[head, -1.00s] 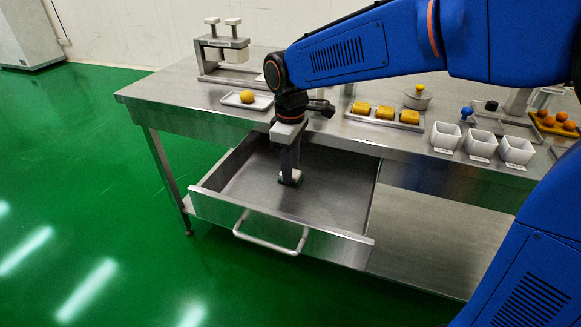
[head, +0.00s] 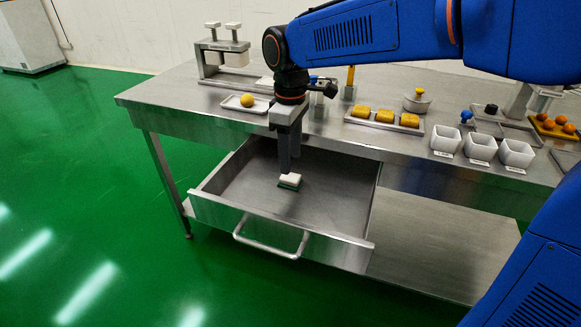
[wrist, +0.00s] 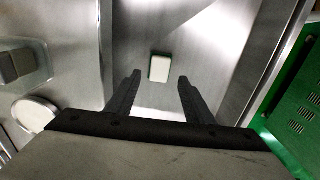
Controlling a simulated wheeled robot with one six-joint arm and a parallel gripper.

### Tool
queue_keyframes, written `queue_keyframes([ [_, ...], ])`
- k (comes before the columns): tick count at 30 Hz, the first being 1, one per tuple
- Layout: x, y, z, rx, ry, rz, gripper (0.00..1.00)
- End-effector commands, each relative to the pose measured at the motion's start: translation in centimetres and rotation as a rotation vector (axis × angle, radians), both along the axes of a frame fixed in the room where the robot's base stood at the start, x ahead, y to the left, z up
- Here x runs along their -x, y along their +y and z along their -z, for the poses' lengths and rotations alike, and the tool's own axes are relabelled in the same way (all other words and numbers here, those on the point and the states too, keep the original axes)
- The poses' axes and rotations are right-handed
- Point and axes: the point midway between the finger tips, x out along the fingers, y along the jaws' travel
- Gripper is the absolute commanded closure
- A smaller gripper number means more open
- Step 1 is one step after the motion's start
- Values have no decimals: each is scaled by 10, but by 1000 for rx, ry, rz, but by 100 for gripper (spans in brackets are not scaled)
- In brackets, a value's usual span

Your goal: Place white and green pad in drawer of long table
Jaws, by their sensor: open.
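The white and green pad (head: 289,181) lies on the floor of the open drawer (head: 330,205), white side up with a green edge below. In the wrist view the pad (wrist: 159,68) rests on bare metal, beyond the fingertips and between their lines. My gripper (head: 288,168) points down over the drawer, just above the pad. In the wrist view my gripper (wrist: 160,78) has its two dark fingers spread apart with nothing between them. The drawer is pulled out from the long table (head: 170,95).
On the tabletop stand a small tray with a yellow ball (head: 247,100), a tray of yellow blocks (head: 385,117), white cups (head: 480,147) and a metal press (head: 225,50). The drawer's front wall and handle (head: 270,240) stick out over the green floor. The rest of the drawer is empty.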

Motion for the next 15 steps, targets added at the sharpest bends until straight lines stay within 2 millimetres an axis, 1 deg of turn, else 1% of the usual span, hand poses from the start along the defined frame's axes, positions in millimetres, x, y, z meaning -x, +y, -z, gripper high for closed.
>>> queue_keyframes([
  [1, -1, 1, -11, -2, -3, 0, 52],
  [6, 0, 0, -41, -2, -3, 0, 52],
  [10, 0, 0, -56, -2, -2, 0, 52],
  [15, 0, 0, -65, -1, -1, 0, 52],
])
